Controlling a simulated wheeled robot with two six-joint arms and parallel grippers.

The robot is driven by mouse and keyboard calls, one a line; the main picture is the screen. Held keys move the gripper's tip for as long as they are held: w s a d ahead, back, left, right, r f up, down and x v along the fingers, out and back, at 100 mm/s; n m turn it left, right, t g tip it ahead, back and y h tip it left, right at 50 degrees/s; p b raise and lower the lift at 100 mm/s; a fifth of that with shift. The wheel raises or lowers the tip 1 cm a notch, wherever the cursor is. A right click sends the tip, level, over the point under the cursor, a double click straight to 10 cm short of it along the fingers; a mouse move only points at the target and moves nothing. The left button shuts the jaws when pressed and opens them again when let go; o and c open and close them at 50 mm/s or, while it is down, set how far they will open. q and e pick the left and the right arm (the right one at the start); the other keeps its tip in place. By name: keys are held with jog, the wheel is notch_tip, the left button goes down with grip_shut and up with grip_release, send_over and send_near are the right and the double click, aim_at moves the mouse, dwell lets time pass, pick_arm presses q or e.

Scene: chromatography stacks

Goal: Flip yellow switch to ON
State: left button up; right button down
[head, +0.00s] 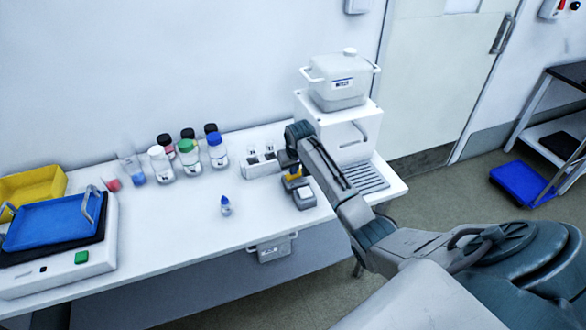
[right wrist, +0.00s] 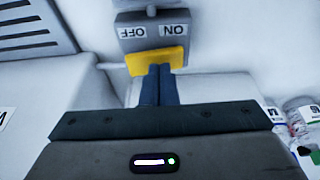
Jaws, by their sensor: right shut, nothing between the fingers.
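The yellow switch (head: 295,172) sits on a small grey switch box (head: 304,197) on the white bench, partly hidden by my right arm in the head view. In the right wrist view the yellow rocker (right wrist: 156,60) lies across the grey box (right wrist: 150,20), with upside-down labels, OFF at picture left and ON at picture right. The rocker looks tilted, its right end higher in the picture. My right gripper (right wrist: 160,72) is shut and empty, its fingertips overlapping the rocker's near edge; I cannot tell whether they touch. My left gripper is not in view.
A white stand (head: 345,128) with a lidded white pot (head: 338,80) is right of the switch. A cuvette holder (head: 259,167) and several bottles (head: 188,157) stand to its left. A small dropper bottle (head: 225,206) stands alone.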

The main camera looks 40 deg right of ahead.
jog(key=shift+r+p, duration=0.45)
jog(key=shift+p, duration=0.05)
jog(key=r+p, duration=0.3)
jog(key=shift+w+a+r+p, duration=0.1)
jog(key=shift+a+r+p, duration=0.15)
jog(key=shift+p, duration=0.05)
jog(key=s+a+r+b, duration=0.2)
jog(key=a+r+b, duration=0.1)
jog(key=r, duration=0.5)
jog(key=shift+a+r, duration=0.25)
jog(key=shift+r, duration=0.15)
jog(key=shift+s, duration=0.1)
jog(key=shift+f, duration=0.15)
